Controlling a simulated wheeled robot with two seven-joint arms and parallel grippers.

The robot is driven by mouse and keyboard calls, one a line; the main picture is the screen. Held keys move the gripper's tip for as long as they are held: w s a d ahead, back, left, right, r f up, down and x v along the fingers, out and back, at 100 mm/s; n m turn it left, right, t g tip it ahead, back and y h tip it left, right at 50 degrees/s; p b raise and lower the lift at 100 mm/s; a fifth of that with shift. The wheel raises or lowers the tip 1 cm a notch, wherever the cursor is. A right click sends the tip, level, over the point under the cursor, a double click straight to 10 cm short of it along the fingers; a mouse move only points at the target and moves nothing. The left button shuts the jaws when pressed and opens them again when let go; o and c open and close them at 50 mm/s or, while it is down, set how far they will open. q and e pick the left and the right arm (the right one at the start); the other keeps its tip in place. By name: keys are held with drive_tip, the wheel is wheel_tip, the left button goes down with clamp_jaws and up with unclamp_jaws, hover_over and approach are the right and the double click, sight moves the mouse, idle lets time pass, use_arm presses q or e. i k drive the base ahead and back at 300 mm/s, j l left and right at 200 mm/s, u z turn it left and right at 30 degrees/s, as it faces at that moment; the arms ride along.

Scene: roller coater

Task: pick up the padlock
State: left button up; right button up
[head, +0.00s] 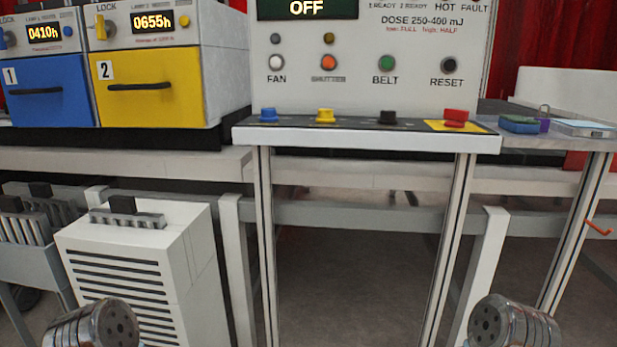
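A small purple block with a thin grey loop above it, which looks like the padlock (545,125), sits on the side table at the right. It is small in the head view, so its details are hard to make out. It stands just right of a green and blue block (520,124). Only round metal parts of my two arms show at the bottom left and bottom right edges. No fingers of either gripper are in view, and both arms are low and far from the padlock.
The side table (580,143) also bears a flat pale box (585,128). Left of it stands a control panel (365,75) with a shelf of coloured buttons (368,137). Lamp units with blue (50,92) and yellow (150,88) drawers and a white vented cabinet (140,265) are at the left.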

sight(545, 122)
drive_tip(key=k+j+z, duration=0.1)
drive_tip(key=z, duration=1.15)
drive_tip(key=i+l, duration=0.1)
drive_tip(key=l, duration=0.15)
